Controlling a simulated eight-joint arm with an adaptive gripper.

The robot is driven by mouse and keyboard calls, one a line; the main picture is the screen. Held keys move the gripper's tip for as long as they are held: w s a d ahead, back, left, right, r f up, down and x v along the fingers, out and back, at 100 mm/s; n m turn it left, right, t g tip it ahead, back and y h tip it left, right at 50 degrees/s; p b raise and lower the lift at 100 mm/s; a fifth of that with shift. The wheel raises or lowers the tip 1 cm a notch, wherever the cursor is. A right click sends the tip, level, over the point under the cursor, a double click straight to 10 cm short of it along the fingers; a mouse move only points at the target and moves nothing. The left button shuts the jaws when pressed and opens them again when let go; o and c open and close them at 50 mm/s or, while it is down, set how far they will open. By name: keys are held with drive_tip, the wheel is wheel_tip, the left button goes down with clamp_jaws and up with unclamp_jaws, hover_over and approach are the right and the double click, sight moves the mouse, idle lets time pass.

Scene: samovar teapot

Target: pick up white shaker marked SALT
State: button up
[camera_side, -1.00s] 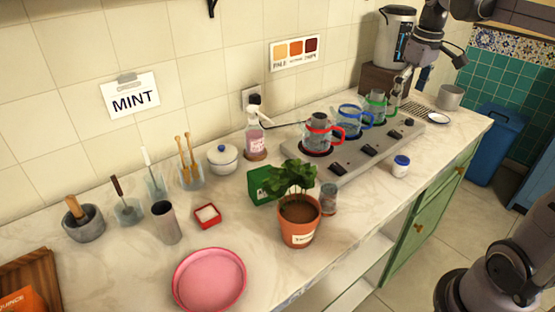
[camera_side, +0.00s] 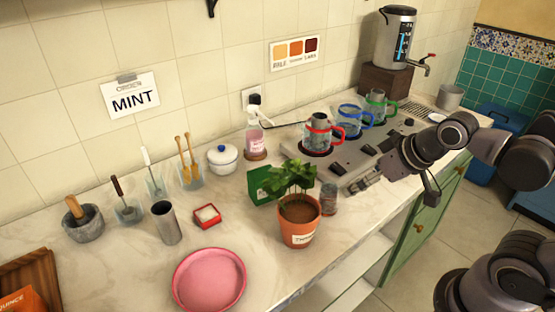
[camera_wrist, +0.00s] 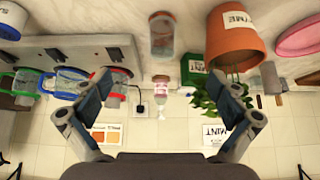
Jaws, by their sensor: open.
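A small white container (camera_wrist: 10,20) with dark lettering is cut off at the top left corner of the wrist view; I can read only an "S"-like start. In the side view the white, blue-topped container seen earlier at the counter's front is hidden behind my arm. My gripper (camera_side: 362,184) is low over the front of the counter, by the burner plate's front edge. In the wrist view my gripper (camera_wrist: 165,90) is open, its two fingers wide apart with nothing held. The white container lies outside them, to the left.
A glass jar (camera_side: 329,199) stands close to my gripper, beside the potted plant (camera_side: 299,232); the jar (camera_wrist: 162,36) also shows above the finger gap in the wrist view. Red, blue and green-trimmed glass pots stand on the burner plate (camera_side: 332,166). A pink plate (camera_side: 208,281) lies front left.

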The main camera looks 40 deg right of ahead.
drive_tip(key=c, duration=0.3)
drive_tip(key=shift+d, duration=0.1)
drive_tip(key=w+d+f+m+g+h, duration=0.15)
drive_tip(key=d+m, duration=0.35)
drive_tip(key=d, duration=0.7)
drive_tip(key=w+d+f+m+g+h, duration=0.1)
drive_tip(key=d+m+g+h, duration=0.2)
drive_tip(key=d, duration=1)
drive_tip(key=shift+m+t+y, duration=0.25)
drive_tip(key=shift+m+y, duration=0.25)
drive_tip(key=shift+y, duration=0.15)
drive_tip(key=shift+s+x, duration=0.2)
drive_tip(key=shift+x, duration=4.8)
drive_tip(key=shift+a+f, duration=0.1)
drive_tip(key=shift+a, duration=0.05)
